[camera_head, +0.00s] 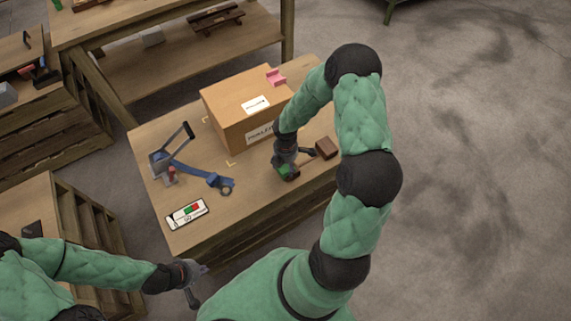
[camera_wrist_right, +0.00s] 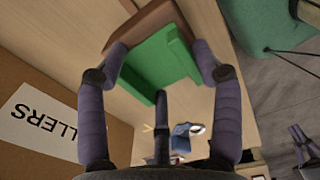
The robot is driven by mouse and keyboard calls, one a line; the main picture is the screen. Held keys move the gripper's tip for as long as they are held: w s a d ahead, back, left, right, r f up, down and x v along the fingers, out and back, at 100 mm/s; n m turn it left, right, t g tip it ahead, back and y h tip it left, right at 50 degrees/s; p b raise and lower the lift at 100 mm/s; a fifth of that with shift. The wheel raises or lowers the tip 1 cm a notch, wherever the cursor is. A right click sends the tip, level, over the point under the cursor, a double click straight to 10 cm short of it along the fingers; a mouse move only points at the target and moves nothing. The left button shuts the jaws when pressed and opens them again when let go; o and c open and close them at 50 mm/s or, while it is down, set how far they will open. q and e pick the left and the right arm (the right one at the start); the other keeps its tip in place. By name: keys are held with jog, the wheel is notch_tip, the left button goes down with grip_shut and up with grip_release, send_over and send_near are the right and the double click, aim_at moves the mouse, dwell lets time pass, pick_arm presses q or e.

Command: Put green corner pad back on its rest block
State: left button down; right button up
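The green corner pad (camera_wrist_right: 160,62) is an L-shaped piece between the fingers of my right gripper (camera_wrist_right: 160,60). The fingertips meet its sides, and it appears held. In the head view the pad (camera_head: 288,173) shows just below my right gripper (camera_head: 297,163), over the table. The brown rest block (camera_head: 326,147) lies to the right of the gripper on the table. In the right wrist view the block (camera_wrist_right: 146,32) shows behind the pad, partly covered by it. My left gripper (camera_head: 196,284) is empty, its fingers apart, off the table's lower left side.
A cardboard box (camera_head: 235,105) with a pink piece (camera_head: 276,77) on top stands close behind my right gripper. A blue tool (camera_head: 205,178) and a white panel with red and green patches (camera_head: 187,213) lie on the left of the table (camera_head: 245,205). The front middle is bare.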

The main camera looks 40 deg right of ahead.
jog(key=o, duration=0.4)
notch_tip(320, 180, up, 12)
dwell(0.6)
dwell(0.3)
